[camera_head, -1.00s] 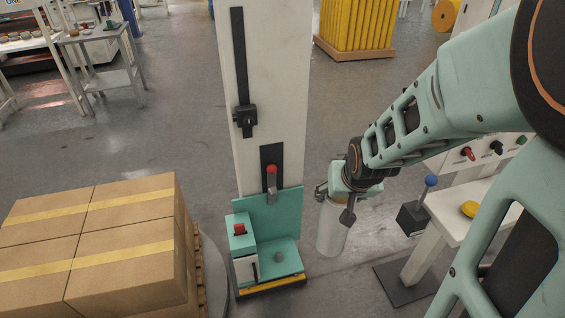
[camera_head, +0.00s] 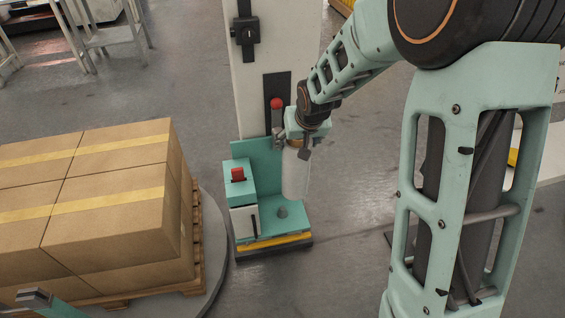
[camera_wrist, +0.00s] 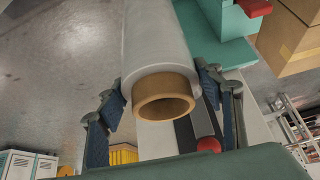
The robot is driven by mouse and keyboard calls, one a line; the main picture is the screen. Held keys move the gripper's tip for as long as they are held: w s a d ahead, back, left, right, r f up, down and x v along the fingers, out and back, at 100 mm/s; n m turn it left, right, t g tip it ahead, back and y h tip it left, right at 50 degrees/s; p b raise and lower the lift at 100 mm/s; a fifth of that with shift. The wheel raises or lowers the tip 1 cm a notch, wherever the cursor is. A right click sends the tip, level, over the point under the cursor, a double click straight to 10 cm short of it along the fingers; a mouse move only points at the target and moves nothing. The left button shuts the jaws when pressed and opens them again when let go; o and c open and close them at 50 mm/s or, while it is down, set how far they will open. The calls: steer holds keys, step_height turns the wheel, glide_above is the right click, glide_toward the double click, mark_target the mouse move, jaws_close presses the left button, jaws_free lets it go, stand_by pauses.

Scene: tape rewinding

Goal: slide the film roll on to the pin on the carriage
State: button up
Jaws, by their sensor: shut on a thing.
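The film roll (camera_head: 295,174) is a whitish cylinder hanging upright from my gripper (camera_head: 294,142) in the head view. In the wrist view the roll (camera_wrist: 156,42) shows its brown hollow core (camera_wrist: 163,97) between the two fingers of my gripper (camera_wrist: 160,98), which are shut on it. The teal carriage (camera_head: 257,160) stands at the foot of the white mast. Its pin (camera_head: 282,211) is a short grey stub on the carriage's base plate. The roll's lower end is above and slightly right of the pin in the head view, apart from it.
A pallet (camera_head: 197,232) with taped cardboard boxes (camera_head: 105,205) stands on a round turntable left of the carriage. The white mast (camera_head: 255,95) carries a red-knobbed lever (camera_head: 277,104). A red button (camera_head: 238,174) tops the carriage's housing. Floor right of the carriage is clear.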

steer(key=w+a+f+b, duration=0.2)
steer(key=a+f+b, duration=0.2)
steer(key=f+b, duration=0.3)
steer(key=shift+w+a+f+n, duration=0.15)
steer(key=shift+f+n, duration=0.25)
steer(key=shift+f, duration=2.1)
steer(key=shift+f+b, duration=0.15)
steer(key=shift+b, duration=0.5)
